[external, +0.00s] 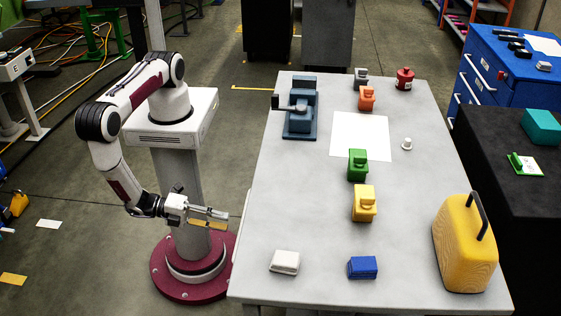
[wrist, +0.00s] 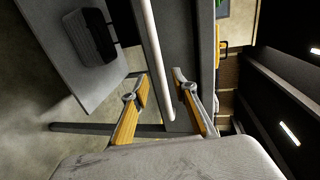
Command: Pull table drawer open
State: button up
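The table (external: 310,215) has a light grey top and stands right of my arm. A pale bar handle (external: 245,208) shows at its left side; the drawer front is hidden in the external view. My gripper (external: 224,219) is level beside that side, a little below the tabletop. In the wrist view my gripper (wrist: 160,84) is open, with its two yellow-padded fingers spread. The handle (wrist: 151,50) runs between them in the picture, in front of a grey panel. The fingers are not closed on it. I cannot tell how deep the bar sits between them.
A yellow case (external: 462,250), a white block (external: 284,262), a blue block (external: 362,268) and several other coloured items stand on the tabletop. A blue cabinet (external: 505,75) and a black bench (external: 510,185) are to the right. Floor left of the table is open around my base.

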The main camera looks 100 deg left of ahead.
jog(key=shift+w+f, duration=0.25)
jog(key=shift+w, duration=1)
jog(key=shift+w+f, duration=0.25)
jog(key=shift+w, duration=0.95)
jog(key=shift+w+f, duration=0.25)
jog(key=shift+w, duration=1)
grip_shut()
